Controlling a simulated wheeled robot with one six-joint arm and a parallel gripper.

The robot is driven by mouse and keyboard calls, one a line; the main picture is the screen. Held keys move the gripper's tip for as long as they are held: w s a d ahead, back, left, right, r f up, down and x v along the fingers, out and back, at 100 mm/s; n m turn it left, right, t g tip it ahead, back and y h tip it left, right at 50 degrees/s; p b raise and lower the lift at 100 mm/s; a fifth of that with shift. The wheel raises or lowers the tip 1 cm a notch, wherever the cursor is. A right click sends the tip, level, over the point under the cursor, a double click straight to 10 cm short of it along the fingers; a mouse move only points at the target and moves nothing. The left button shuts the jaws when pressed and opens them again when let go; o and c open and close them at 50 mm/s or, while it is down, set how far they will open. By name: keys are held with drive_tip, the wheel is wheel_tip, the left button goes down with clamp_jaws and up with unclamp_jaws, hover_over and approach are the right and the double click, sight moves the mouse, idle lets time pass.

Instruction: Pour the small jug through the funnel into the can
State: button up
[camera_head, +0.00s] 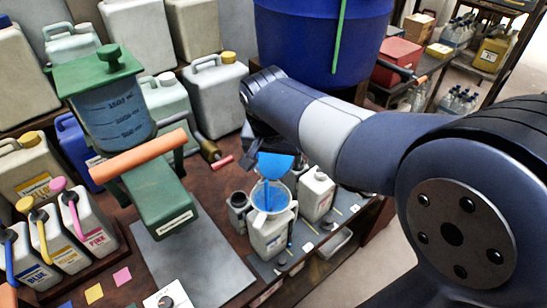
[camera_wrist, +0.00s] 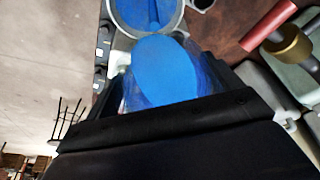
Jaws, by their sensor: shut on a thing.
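The small jug (camera_head: 276,165), with blue liquid in it, is tipped over the funnel (camera_head: 288,191). My gripper (camera_head: 262,148) is shut on the jug, partly hidden behind my arm. A blue stream falls from the jug into the funnel, which stands in the mouth of the white can (camera_head: 270,238). In the wrist view the jug (camera_wrist: 165,72) shows a wide blue surface between my dark jaws, with the funnel (camera_wrist: 180,22) just beyond it, blue inside. The level inside the can is hidden.
A dark cup (camera_head: 238,212) and a white bottle (camera_head: 317,192) stand close on either side of the can. A green press-like stand (camera_head: 160,205) is to the left. A large blue vat (camera_head: 310,45) rises behind. The grey mat (camera_head: 190,262) is mostly bare.

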drive_tip(key=shift+s+a+f+t+h+b, duration=0.15)
drive_tip(key=shift+s+f+t+b, duration=0.35)
drive_tip(key=shift+b, duration=1.25)
drive_tip(key=shift+f+t+h+b, duration=0.1)
drive_tip(key=shift+f+t+b, duration=0.2)
drive_tip(key=shift+t+b, duration=0.95)
drive_tip(key=shift+s+a+f+t+h+b, duration=0.15)
drive_tip(key=shift+s+f+b, duration=0.2)
drive_tip(key=shift+b, duration=1.9)
drive_tip(key=shift+s+f+t+h+b, duration=0.2)
drive_tip(key=shift+t+b, duration=0.35)
drive_tip(key=shift+b, duration=1.15)
drive_tip(key=shift+s+t+h+b, duration=0.1)
drive_tip(key=shift+s+t+b, duration=0.3)
drive_tip(key=shift+b, duration=1.25)
drive_tip(key=shift+s+a+r+t+h+b, duration=0.2)
drive_tip(key=shift+t+b, duration=0.55)
drive_tip(key=shift+b, duration=1.25)
drive_tip(key=shift+s+f+t+h+b, duration=0.3)
drive_tip(key=shift+t+b, duration=0.45)
drive_tip(key=shift+b, duration=1.2)
drive_tip(key=shift+s+a+r+t+h+b, duration=0.1)
drive_tip(key=shift+s+r+t+b, duration=0.45)
drive_tip(key=shift+b, duration=1.45)
